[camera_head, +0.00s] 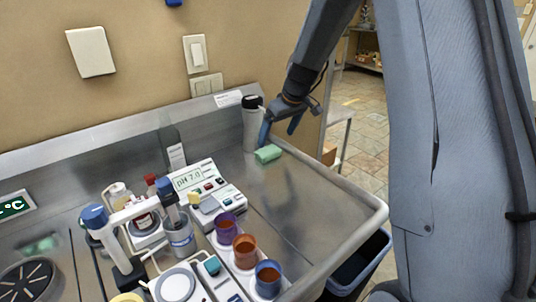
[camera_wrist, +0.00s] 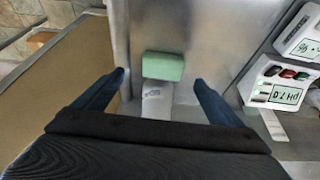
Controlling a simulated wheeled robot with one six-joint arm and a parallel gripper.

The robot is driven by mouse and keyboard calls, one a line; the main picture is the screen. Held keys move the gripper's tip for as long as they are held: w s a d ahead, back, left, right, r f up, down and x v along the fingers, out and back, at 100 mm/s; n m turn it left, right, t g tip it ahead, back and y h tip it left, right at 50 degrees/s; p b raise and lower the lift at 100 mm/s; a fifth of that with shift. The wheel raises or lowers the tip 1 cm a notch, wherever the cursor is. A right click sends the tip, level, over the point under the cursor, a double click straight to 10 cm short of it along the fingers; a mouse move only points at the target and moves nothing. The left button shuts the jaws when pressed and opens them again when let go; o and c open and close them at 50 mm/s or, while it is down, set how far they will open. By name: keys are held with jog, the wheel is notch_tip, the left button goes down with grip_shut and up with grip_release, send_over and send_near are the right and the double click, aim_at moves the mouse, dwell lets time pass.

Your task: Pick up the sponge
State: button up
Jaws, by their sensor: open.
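The green sponge (camera_head: 268,153) lies on the metal counter near its back right corner, beside a grey cylindrical bottle (camera_head: 251,124) with a black cap. My gripper (camera_head: 280,128) is above and just behind the sponge, with its blue fingers pointing down. In the wrist view the sponge (camera_wrist: 163,66) shows beyond and between the two spread fingertips of my gripper (camera_wrist: 159,78). The gripper is open and nothing is between its fingers. A pale lettered surface (camera_wrist: 156,100) shows just below the sponge in that view.
A pH meter (camera_head: 200,184) stands left of the sponge. Cups of reddish-brown liquid (camera_head: 244,250) and other lab devices fill the front left. The raised counter rim (camera_head: 345,215) runs along the right. Bare metal lies in front of the sponge.

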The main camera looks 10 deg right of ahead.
aim_at(268, 150)
jog(key=shift+a+p+x, duration=0.2)
jog(key=shift+p+x, duration=0.65)
jog(key=shift+x, duration=1.1)
jog(key=shift+a+p+x, duration=0.25)
jog(key=shift+p+x, duration=0.6)
jog(key=shift+x, duration=1.1)
jog(key=shift+w+r, duration=0.15)
jog(key=c, duration=1.2)
jog(key=shift+r, duration=0.15)
jog(key=shift+d+r+b, duration=0.1)
jog(key=shift+r+b, duration=0.05)
jog(key=shift+b, duration=0.35)
jog(key=b+v, duration=0.1)
jog(key=v, duration=0.1)
jog(key=b+v, duration=0.1)
jog(key=v, duration=0.1)
jog(key=w+b+v, duration=0.1)
jog(key=v, duration=0.1)
jog(key=shift+a+r, duration=0.3)
jog(key=shift+r, duration=0.15)
jog(key=s+d+b, duration=0.3)
jog(key=s+d, duration=0.1)
jog(key=s, duration=0.4)
jog(key=s+d+b, duration=0.2)
jog(key=s+d, duration=0.2)
jog(key=s, duration=0.5)
jog(key=shift+b, duration=0.4)
